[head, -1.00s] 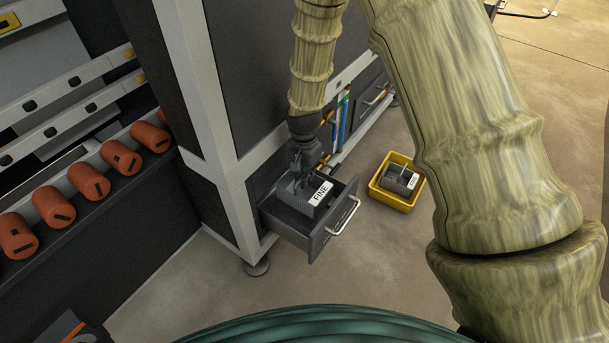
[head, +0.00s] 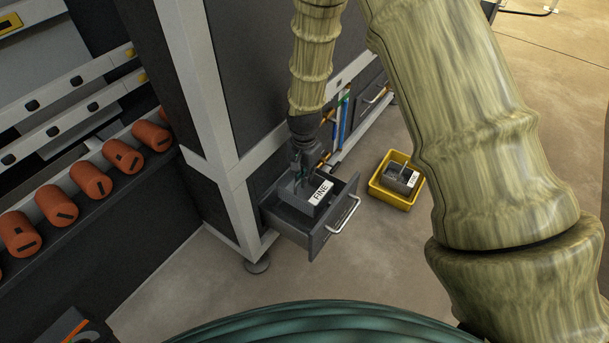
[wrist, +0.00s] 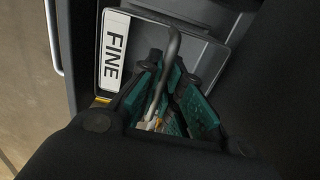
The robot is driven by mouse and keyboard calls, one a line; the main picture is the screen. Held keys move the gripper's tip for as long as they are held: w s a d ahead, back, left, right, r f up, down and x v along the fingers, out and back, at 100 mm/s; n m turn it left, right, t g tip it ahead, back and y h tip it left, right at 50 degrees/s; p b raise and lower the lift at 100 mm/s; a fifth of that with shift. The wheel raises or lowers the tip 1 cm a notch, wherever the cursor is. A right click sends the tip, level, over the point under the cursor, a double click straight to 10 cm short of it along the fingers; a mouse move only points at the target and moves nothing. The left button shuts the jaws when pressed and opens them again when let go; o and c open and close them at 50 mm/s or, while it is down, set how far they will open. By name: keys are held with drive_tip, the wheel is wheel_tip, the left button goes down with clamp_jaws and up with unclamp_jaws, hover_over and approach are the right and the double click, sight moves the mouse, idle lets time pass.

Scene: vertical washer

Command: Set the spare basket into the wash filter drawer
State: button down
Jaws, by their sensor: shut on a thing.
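The basket (head: 311,205) is a grey box with a white label reading FINE. It sits within the walls of the open, dark grey drawer (head: 322,241) at the foot of the machine; whether it rests on the drawer floor I cannot tell. My gripper (head: 301,180) points down over the basket and is shut on its handle. In the wrist view the grey bar handle (wrist: 163,80) runs between the green finger pads of my gripper (wrist: 170,100), and the FINE label (wrist: 114,50) is at the left. The basket's far side is hidden by my gripper.
A yellow bin (head: 391,200) holding another labelled grey basket (head: 402,179) stands on the floor right of the drawer. The drawer front has a silver handle (head: 345,215). Several orange cylinders (head: 90,180) line the rack at left. Floor in front is clear.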

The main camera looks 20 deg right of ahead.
sight(304, 197)
drive_tip(key=shift+f+b, duration=0.75)
drive_tip(key=shift+f, duration=3.15)
idle(0.4)
drive_tip(key=c, duration=1.5)
unclamp_jaws()
drive_tip(key=shift+r, duration=6)
